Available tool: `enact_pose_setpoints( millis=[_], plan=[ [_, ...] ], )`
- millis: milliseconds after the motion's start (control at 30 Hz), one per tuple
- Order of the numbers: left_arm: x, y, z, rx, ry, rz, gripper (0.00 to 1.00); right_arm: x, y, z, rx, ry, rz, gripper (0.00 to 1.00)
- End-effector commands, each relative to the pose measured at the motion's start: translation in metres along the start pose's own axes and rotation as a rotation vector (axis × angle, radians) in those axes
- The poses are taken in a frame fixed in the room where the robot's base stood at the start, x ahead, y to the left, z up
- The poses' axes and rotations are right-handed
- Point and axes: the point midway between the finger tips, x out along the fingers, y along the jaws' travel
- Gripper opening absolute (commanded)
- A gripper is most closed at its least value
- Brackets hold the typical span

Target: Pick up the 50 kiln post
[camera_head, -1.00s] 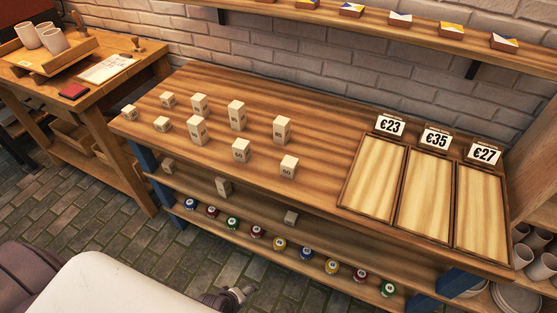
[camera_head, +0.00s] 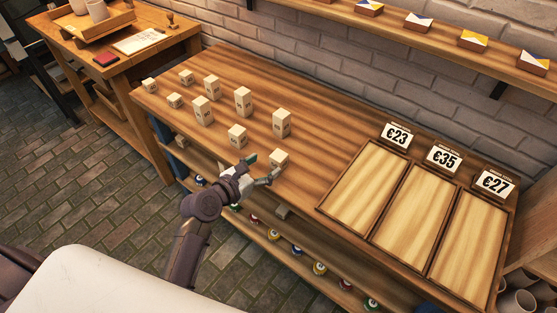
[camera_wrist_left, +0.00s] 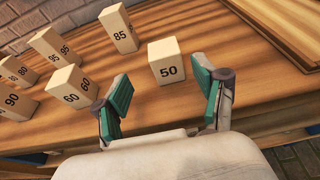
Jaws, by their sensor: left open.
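The 50 kiln post (camera_wrist_left: 167,65) is a pale square block with a black 50 on its front. It stands upright at the table's front edge, and in the head view it is the nearest post (camera_head: 279,157), partly behind my gripper. My left gripper (camera_head: 264,166) is open with its green-padded fingers (camera_wrist_left: 160,90) spread just in front of the 50 post. In the wrist view the post shows between and beyond the fingertips; contact cannot be seen. My right gripper is not in view.
The 60 post (camera_wrist_left: 72,90) stands left of the 50 post, and the 85 post (camera_wrist_left: 118,28) behind it. Several other posts stand farther left. Framed wooden trays (camera_head: 362,187) with price signs lie to the right.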

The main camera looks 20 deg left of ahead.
Motion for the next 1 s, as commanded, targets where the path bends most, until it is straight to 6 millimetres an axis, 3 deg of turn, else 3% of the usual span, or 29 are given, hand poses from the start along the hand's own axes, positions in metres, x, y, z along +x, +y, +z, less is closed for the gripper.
enact_pose_setpoints(
  millis=[267,533,833,1000],
  plan=[
    [0.023,-0.002,-0.001,0.001,0.001,-0.001,0.71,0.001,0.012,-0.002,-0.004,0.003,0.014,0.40],
    [0.061,-0.006,-0.005,0.003,0.001,0.000,0.71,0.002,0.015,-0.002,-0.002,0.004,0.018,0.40],
    [0.066,-0.006,-0.005,0.003,0.001,0.001,0.71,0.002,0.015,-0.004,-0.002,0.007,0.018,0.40],
    [0.066,-0.006,-0.005,0.003,0.001,0.001,0.44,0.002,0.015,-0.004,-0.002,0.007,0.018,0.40]
  ],
)
